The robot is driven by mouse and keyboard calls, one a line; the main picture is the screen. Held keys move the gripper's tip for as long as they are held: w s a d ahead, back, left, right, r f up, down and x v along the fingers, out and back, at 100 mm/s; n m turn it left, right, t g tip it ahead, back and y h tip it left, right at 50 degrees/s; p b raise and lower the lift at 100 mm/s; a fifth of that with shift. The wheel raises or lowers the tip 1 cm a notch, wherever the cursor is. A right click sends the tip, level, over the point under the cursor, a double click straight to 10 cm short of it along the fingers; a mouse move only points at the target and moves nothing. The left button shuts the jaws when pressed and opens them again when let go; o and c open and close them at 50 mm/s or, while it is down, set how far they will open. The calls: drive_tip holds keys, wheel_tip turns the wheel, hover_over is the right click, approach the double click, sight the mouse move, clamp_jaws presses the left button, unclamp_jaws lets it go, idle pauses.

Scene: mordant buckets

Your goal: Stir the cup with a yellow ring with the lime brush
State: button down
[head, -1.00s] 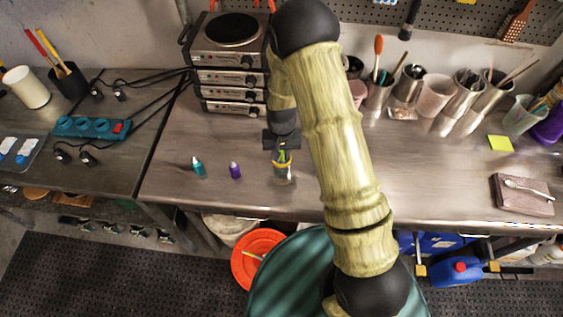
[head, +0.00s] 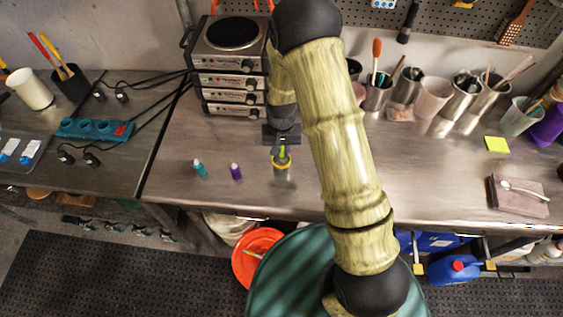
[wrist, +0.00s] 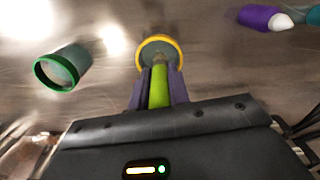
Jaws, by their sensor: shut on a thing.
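The cup with a yellow ring (head: 282,170) stands upright on the bench; its yellow rim (wrist: 176,42) shows in the wrist view. The lime brush (wrist: 159,88) is held between the two purple fingers of my gripper (wrist: 158,86), which is shut on it. In the head view, the brush (head: 282,151) points down at the cup from my gripper just above. Its lower end appears at or inside the cup's mouth; how deep it reaches I cannot tell.
A cup with a green ring (wrist: 60,70) is left of the yellow-ringed cup in the wrist view. A teal bottle (head: 200,169) and a purple bottle (head: 236,171) stand nearby. Stacked hot plates (head: 228,65) are behind. Bench between bottles and hot plates is clear.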

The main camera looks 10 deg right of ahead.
drive_tip(key=shift+r+p, duration=1.4)
drive_tip(key=shift+r, duration=0.75)
drive_tip(key=shift+r, duration=0.1)
idle(1.0)
drive_tip(key=shift+r+p, duration=1.05)
drive_tip(key=shift+r, duration=0.35)
